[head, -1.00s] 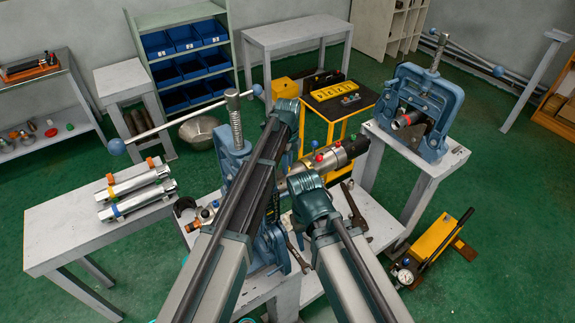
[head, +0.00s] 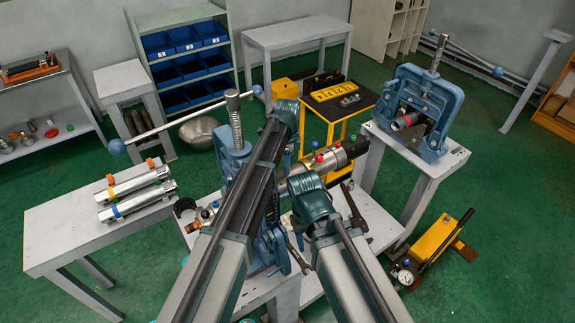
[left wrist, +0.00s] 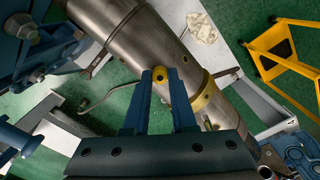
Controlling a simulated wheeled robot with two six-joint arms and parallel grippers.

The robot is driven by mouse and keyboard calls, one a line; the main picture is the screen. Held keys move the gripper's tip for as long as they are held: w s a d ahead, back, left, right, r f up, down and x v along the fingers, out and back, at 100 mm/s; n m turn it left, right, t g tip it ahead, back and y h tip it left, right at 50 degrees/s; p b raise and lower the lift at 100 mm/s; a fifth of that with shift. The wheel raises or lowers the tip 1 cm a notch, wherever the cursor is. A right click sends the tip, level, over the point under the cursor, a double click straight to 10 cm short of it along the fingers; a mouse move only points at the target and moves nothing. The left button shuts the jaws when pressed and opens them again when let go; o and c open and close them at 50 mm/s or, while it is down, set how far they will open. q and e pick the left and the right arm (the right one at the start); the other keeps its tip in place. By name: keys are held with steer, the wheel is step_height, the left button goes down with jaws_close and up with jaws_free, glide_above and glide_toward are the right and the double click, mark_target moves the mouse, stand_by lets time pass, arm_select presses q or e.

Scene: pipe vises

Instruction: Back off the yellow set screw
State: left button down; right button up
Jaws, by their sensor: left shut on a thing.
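A yellow band (left wrist: 204,96) circles the pipe just right of the fingers. In the head view the pipe fitting (head: 338,156) lies in the near blue vise (head: 232,158), with red, blue and green knobs showing. My arms hide the yellow screw there. My right gripper is not visible; only its arm shows.
Wrenches (head: 354,207) lie on the near bench. A second vise (head: 424,110) stands right, a yellow pump (head: 437,242) on the floor. Two capped tubes (head: 136,198) lie on the left table.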

arm_select(q)
steer(key=n, duration=0.4)
steer(key=shift+n, duration=0.4)
steer(key=n, duration=0.4)
steer(key=shift+s, duration=0.1)
steer(key=n, duration=0.9)
steer(key=shift+n, duration=0.3)
steer(key=n, duration=0.3)
steer(key=shift+n, duration=0.3)
steer(key=n, duration=0.8)
steer(key=shift+n, duration=1.8)
